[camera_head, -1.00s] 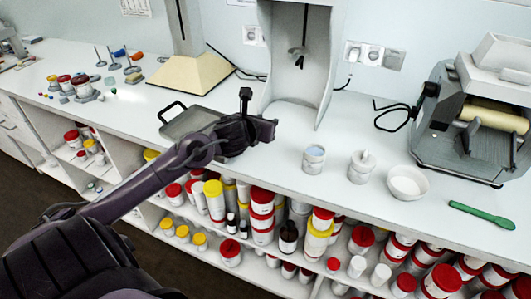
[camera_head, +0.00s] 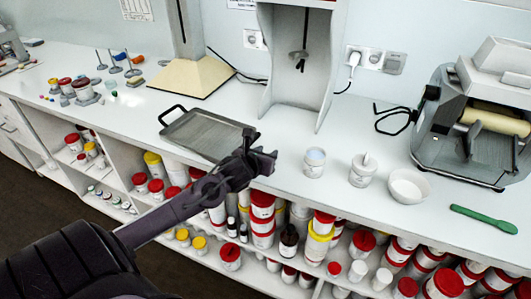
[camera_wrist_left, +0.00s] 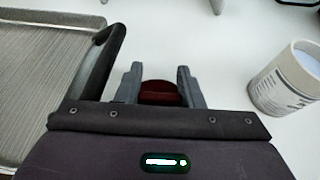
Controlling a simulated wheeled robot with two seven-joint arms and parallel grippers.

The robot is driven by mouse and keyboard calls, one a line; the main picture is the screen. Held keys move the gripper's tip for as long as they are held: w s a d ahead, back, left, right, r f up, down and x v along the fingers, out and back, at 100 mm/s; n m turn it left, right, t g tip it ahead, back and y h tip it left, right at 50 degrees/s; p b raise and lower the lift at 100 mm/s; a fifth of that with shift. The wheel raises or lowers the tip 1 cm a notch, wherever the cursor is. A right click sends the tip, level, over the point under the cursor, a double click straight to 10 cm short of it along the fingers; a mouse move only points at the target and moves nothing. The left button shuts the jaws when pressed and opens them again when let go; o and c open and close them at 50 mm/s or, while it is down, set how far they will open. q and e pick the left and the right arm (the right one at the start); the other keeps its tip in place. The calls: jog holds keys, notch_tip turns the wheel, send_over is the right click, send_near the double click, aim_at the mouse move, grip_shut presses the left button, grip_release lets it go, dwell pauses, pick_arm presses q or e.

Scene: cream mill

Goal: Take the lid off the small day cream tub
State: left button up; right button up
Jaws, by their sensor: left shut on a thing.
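My left gripper (camera_head: 262,160) is above the counter near its front edge, between the metal tray and a small white tub. In the left wrist view its fingers (camera_wrist_left: 160,85) are shut on a dark red lid (camera_wrist_left: 160,93), mostly hidden by the hand. The small white tub (camera_head: 315,163) stands upright on the counter to the right of the gripper, apart from it, with a pale blue top and no red lid on it. It also shows at the right of the left wrist view (camera_wrist_left: 287,82), with printing on its side. My right gripper is not in view.
The metal tray (camera_head: 210,133) lies left of the gripper. A white pot (camera_head: 362,172), a white bowl (camera_head: 408,186) and a green spatula (camera_head: 484,219) are to the right, before a roller mill (camera_head: 475,125). Shelves below hold many red- and yellow-lidded tubs.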

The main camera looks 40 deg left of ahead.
pick_arm(q)
jog(key=shift+f, duration=0.25)
jog(key=o, duration=0.9)
jog(key=shift+r, duration=0.1)
jog(key=shift+r, duration=0.25)
jog(key=shift+s, duration=0.3)
jog(key=v, duration=1.1)
jog(key=shift+s+d+r+b, duration=0.1)
jog(key=shift+s+b, duration=0.05)
jog(key=shift+b, duration=0.15)
